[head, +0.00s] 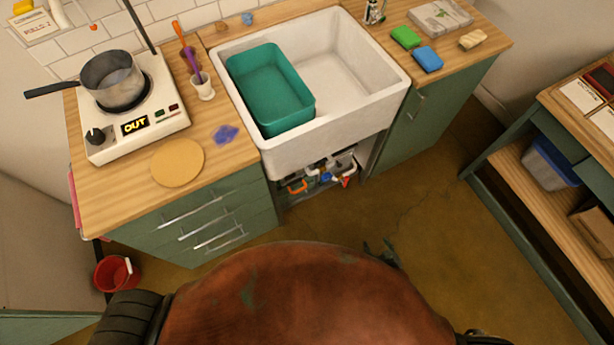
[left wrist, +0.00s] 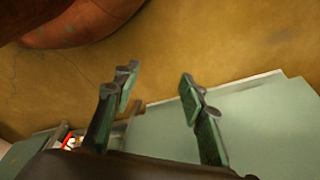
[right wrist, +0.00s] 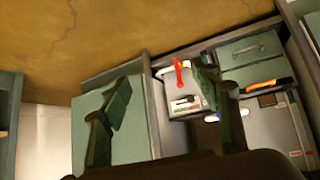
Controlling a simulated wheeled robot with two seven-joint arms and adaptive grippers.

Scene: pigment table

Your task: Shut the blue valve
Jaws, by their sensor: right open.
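The blue valve (head: 325,177) is a small blue part among pipes in the open bay under the white sink (head: 290,160). An orange handle (head: 297,187) is to its left and a red handle (head: 347,181) to its right. My right gripper (head: 380,252) is low in front of the bay, apart from the valves. In the right wrist view my right gripper (right wrist: 165,88) is open and empty, with the red handle (right wrist: 178,72) beyond its fingers. I cannot clearly make out the blue valve there. My left gripper (left wrist: 160,90) is open and empty, seen only in the left wrist view.
Green cabinets flank the bay, with drawers (head: 215,222) on the left and a cabinet door (head: 420,125) on the right. A shelf unit (head: 515,190) stands at the far right. A red bucket (head: 112,273) is on the floor at left. The floor (head: 430,220) before the right cabinet is clear.

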